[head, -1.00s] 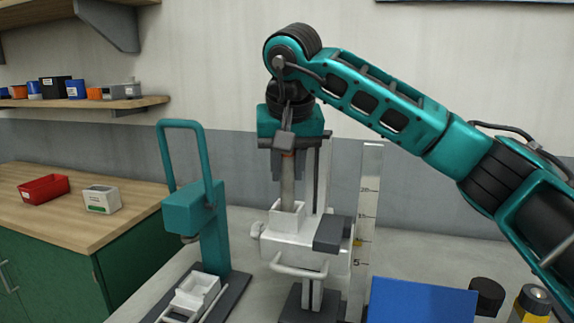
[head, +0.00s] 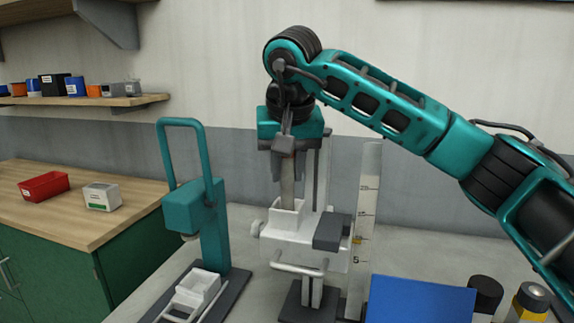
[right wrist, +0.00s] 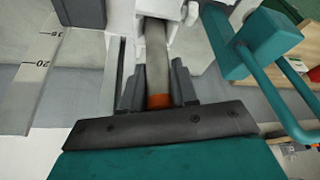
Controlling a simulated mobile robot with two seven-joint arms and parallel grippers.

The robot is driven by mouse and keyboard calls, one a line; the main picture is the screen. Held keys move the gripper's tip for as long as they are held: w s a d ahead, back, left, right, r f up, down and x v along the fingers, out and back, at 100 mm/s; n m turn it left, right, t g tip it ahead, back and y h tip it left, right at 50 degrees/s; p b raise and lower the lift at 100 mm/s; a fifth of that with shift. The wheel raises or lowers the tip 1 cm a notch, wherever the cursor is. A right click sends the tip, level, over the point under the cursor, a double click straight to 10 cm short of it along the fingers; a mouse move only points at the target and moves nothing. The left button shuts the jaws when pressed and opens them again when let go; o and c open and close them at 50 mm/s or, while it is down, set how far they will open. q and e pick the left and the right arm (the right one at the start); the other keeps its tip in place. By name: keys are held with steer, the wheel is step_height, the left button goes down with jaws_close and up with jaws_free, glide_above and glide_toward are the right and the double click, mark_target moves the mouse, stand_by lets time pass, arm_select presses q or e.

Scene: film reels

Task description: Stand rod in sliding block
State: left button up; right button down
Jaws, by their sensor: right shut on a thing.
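My right gripper (head: 288,172) points down above the white sliding block (head: 292,255) on the upright stand. It is shut on a grey rod (head: 288,192) with an orange band near the top. The rod stands about upright, and its lower end is hidden behind the walls of the open white cup (head: 284,222) on top of the block. I cannot tell whether it touches the cup's floor. In the right wrist view the rod (right wrist: 157,58) runs between the dark fingers (right wrist: 158,82) toward the white block (right wrist: 172,10). My left gripper is not in view.
A teal stand with a tall handle (head: 197,212) and a small white tray (head: 196,287) is to the left. A clear ruler (head: 366,200) stands just right of the block. A blue panel (head: 420,298) and dark-capped containers (head: 486,293) are at the front right.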

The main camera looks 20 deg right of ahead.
steer(key=shift+f, duration=0.4)
steer(key=c, duration=1.1)
jaws_free()
steer(key=shift+c, duration=0.2)
steer(key=p+v, duration=0.2)
steer(key=v, duration=0.9)
steer(key=shift+a, duration=0.1)
